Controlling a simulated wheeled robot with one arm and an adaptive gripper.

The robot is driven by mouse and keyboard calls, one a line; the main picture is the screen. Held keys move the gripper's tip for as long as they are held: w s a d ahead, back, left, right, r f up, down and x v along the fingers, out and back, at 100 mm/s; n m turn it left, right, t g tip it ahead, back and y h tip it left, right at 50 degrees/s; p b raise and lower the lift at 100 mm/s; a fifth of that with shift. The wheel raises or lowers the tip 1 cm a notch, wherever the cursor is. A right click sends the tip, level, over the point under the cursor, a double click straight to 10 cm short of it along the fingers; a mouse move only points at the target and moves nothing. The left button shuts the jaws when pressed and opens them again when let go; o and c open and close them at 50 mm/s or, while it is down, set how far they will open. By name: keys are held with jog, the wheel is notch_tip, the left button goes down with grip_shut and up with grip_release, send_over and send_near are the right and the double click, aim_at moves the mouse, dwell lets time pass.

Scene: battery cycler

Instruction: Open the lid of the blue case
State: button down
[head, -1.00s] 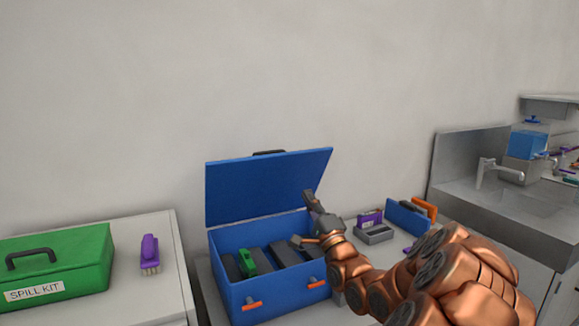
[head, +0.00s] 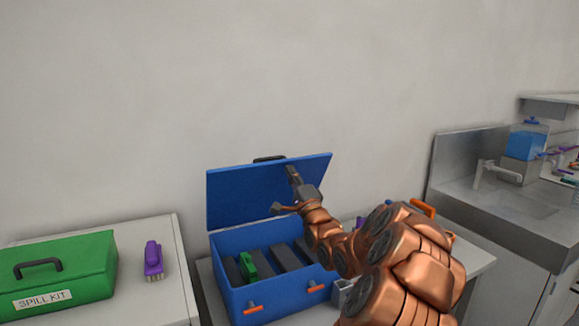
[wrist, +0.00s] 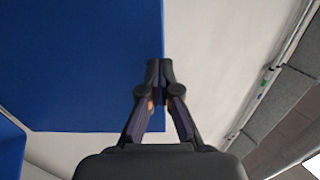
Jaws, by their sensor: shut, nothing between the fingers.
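The blue case (head: 228,272) stands on the counter with its lid (head: 240,197) raised, leaning up toward the wall. Orange latches (head: 253,308) are on its front. Inside it are dark slabs (head: 285,258) and a green item (head: 248,267). My gripper (head: 291,172) is in front of the lid's inner face, near its upper right part. In the wrist view the fingers (wrist: 158,66) are together and empty, by the edge of the blue lid (wrist: 80,65). I cannot tell whether they touch it.
A green spill kit box (head: 60,275) and a purple brush (head: 153,260) are on the left cabinet. A steel sink (head: 510,205) with a blue-filled container (head: 528,140) is at the right. My arm hides much of the counter right of the case.

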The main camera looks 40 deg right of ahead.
jog(key=shift+w+d+r, duration=0.2)
jog(key=shift+w+r, duration=0.2)
jog(key=shift+w, duration=0.2)
